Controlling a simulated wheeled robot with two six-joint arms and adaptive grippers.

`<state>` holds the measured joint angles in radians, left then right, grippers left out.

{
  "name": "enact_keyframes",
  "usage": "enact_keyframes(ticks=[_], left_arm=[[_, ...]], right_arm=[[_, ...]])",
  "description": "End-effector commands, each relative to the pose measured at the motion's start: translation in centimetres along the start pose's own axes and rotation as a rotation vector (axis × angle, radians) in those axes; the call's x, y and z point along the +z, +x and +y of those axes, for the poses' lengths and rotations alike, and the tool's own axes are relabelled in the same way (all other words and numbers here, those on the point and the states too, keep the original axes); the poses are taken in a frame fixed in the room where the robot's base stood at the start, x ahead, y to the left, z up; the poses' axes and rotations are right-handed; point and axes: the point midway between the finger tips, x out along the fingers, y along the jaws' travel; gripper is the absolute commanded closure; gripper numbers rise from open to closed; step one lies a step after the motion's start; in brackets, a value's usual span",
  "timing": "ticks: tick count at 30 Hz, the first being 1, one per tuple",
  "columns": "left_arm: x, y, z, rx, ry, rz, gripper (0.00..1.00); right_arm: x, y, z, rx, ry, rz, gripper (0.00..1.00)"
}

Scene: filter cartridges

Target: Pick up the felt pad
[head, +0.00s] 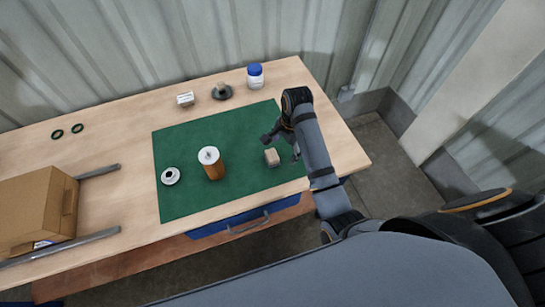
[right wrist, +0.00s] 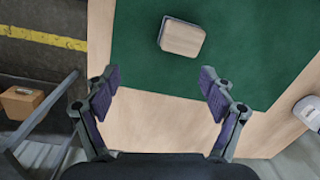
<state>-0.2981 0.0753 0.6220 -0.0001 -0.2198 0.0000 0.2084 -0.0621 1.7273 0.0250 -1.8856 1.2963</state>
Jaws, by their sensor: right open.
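A small block with a tan top and grey lower edge lies on the green mat; I take it to be the felt pad (head: 271,157). It also shows at the top of the right wrist view (right wrist: 183,37), slightly turned, beyond the fingertips. My right gripper (head: 282,146) is above the right part of the mat, close to the pad. In the right wrist view its fingers (right wrist: 160,84) are spread apart with nothing between them. My left gripper is not in view.
A blue-lidded jar (head: 255,76), a dark round part (head: 222,92) and a white box (head: 185,99) stand behind. A cardboard box (head: 35,210) is at left.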

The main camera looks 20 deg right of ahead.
Motion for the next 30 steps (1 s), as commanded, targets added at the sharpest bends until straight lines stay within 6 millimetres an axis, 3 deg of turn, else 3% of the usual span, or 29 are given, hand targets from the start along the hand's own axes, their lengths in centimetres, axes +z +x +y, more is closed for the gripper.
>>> enact_keyframes(ticks=[1,3,9,18,26,30], left_arm=[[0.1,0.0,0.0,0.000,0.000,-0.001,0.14],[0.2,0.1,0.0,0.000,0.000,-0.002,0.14],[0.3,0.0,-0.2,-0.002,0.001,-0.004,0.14],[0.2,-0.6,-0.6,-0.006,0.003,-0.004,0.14],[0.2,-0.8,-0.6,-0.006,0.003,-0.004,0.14],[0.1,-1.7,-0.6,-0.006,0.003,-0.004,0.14]], right_arm=[[0.5,-1.4,-1.5,0.008,0.083,-0.018,0.17],[1.1,-2.7,-2.7,0.029,0.182,-0.034,0.17],[1.6,-3.3,-3.5,0.050,0.267,-0.045,0.17],[1.8,1.1,-3.3,0.051,0.265,-0.046,0.17],[1.8,2.4,-3.3,0.049,0.264,-0.045,0.17],[1.9,4.7,-3.1,0.053,0.263,-0.045,0.17]])
